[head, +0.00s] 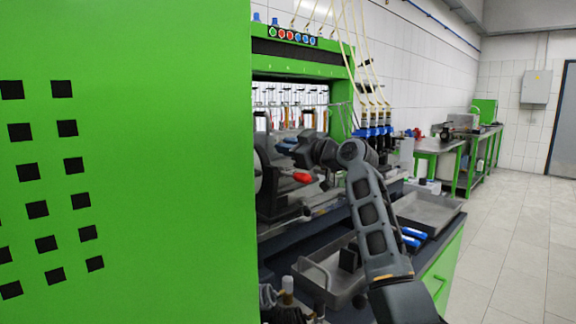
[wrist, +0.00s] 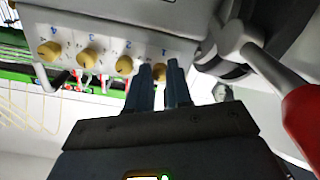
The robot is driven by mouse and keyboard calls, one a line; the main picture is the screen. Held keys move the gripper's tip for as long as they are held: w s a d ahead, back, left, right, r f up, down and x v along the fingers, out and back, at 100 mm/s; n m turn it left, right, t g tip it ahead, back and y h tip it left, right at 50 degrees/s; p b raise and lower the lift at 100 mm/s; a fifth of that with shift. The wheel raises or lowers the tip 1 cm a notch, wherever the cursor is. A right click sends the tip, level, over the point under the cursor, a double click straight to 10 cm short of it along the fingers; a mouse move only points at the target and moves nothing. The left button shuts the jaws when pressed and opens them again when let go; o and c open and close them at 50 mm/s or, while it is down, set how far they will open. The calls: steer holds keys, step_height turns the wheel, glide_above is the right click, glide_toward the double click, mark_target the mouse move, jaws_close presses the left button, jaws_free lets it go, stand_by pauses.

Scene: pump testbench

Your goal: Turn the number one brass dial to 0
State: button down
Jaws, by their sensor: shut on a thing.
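In the wrist view a pale panel carries a row of brass dials with handwritten-looking blue numbers, running 4 to 1 from left to right. The number one brass dial (wrist: 160,74) is at the right end and partly hidden by my fingers. My gripper (wrist: 161,69) has its two dark fingers on either side of this dial and is shut on it. The dial's pointer or scale setting cannot be read. The number two dial (wrist: 124,66) is just left of the fingers. In the head view my arm reaches into the green test bench (head: 352,62), and the dials cannot be made out there.
A red-handled lever (wrist: 300,115) is close on the right in the wrist view. In the head view a large green panel (head: 150,200) blocks the left. A grey tray (head: 318,282) lies below my arm. The floor at right is clear.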

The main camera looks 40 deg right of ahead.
steer(key=shift+n+b, duration=2)
steer(key=shift+b, duration=0.4)
steer(key=c, duration=1.3)
jaws_free()
steer(key=shift+s+d+b, duration=0.15)
steer(key=shift+s+b, duration=0.15)
steer(key=shift+s, duration=3.6)
